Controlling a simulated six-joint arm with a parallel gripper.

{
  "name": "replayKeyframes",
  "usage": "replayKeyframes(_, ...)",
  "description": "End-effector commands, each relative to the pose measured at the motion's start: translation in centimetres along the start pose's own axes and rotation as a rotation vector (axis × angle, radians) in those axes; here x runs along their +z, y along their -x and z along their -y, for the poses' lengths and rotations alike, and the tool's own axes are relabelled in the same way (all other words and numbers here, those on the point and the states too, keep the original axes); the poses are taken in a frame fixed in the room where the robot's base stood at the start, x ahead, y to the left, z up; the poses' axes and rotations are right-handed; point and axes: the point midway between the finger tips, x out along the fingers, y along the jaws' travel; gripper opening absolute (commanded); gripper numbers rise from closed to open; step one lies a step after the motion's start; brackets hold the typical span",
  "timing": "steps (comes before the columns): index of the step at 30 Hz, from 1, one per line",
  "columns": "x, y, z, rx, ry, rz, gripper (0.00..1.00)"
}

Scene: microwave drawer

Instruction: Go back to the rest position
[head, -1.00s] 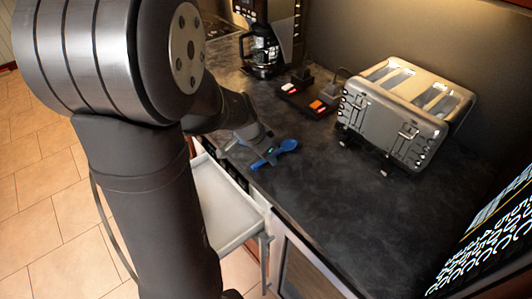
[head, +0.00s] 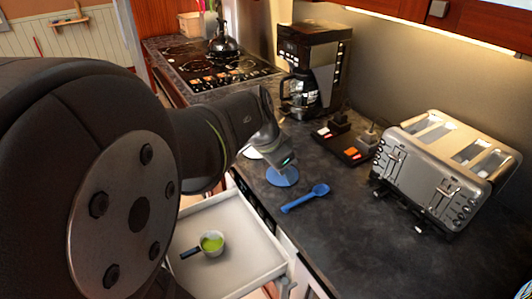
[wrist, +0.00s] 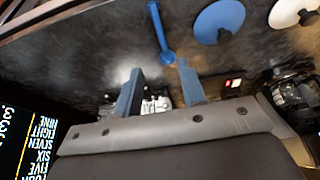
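My gripper (head: 276,152) is above the counter's front edge, beside the open drawer. In the wrist view its two blue-grey fingers (wrist: 160,67) stand apart with nothing held between them. A blue spoon (head: 305,198) lies on the dark counter (head: 350,235), apart from the gripper; it also shows in the wrist view (wrist: 160,32), beyond the fingertips. The white drawer (head: 268,270) is open. A small cup (head: 205,247) with a dark handle and green contents sits in it.
A blue disc (head: 282,178) and a partly hidden white disc (head: 252,154) are near the gripper. A toaster (head: 445,165), a coffee maker (head: 312,70) and a black block with plugs (head: 343,140) stand behind. The stove (head: 212,67) is farther left.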

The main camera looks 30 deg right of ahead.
Motion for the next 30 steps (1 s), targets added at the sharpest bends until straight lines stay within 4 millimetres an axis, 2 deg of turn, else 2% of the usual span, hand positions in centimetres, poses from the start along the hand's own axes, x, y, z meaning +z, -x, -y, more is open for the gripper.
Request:
replayKeyframes(3,0.0,1.9,0.0,-0.001,0.001,-0.001,0.37)
replayKeyframes(7,0.0,2.9,0.0,0.000,0.001,-0.001,0.37)
replayKeyframes(19,0.0,3.1,0.0,0.001,0.000,0.001,0.37)
replayKeyframes(23,0.0,2.5,0.0,0.003,0.000,0.002,0.37)
replayKeyframes(30,0.1,-1.4,-0.1,0.005,-0.001,0.005,0.37)
